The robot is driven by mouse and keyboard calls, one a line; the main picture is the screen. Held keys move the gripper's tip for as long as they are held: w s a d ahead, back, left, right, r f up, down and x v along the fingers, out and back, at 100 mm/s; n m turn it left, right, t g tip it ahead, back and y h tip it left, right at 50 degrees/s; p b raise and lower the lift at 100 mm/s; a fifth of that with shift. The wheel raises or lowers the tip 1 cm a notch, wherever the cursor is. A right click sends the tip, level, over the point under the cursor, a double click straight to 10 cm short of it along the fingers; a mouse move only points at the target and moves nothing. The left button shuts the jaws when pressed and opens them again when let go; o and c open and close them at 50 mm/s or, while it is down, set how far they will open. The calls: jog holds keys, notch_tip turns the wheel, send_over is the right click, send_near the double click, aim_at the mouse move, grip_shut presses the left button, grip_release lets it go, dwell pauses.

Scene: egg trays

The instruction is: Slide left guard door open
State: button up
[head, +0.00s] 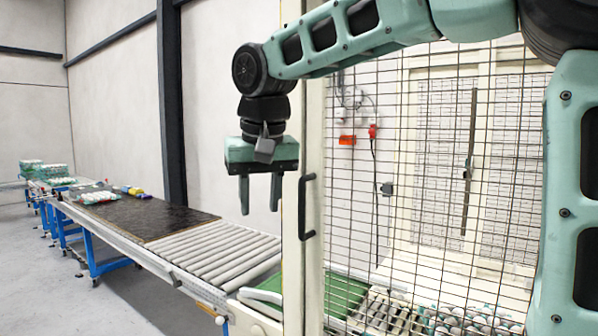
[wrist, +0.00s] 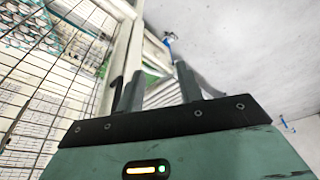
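The left guard door is a cream frame (head: 313,240) with dark wire mesh (head: 435,160); it stands at the middle and right of the head view. Its black handle (head: 303,207) is a vertical bar on the frame's left post. My gripper (head: 260,195) points down just left of the handle, fingers apart, with nothing seen between them. In the wrist view my gripper (wrist: 158,85) shows two spread fingers, with the door's mesh (wrist: 60,75) to the left. A dark bar beside the left finger looks like the handle (wrist: 117,92). Contact cannot be told.
A roller conveyor (head: 215,250) with a dark belt section (head: 140,215) runs off to the left, carrying egg trays (head: 97,196). Behind the mesh are eggs (head: 470,322), a green belt (head: 345,292) and a red switch (head: 372,131). A dark column (head: 172,110) stands behind.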

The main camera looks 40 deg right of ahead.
aim_at(302, 189)
jog(key=w+d+r+m+h+p, duration=0.2)
jog(key=d+r+m, duration=0.3)
jog(key=d+r, duration=0.65)
jog(key=shift+t, duration=0.4)
jog(key=x, duration=0.5)
jog(key=p+x, duration=0.1)
jog(key=x, duration=0.4)
jog(key=a+p+x, duration=0.1)
jog(key=x, duration=0.4)
jog(key=shift+w+d+f, duration=0.1)
jog(key=shift+w+f, duration=0.3)
grip_shut()
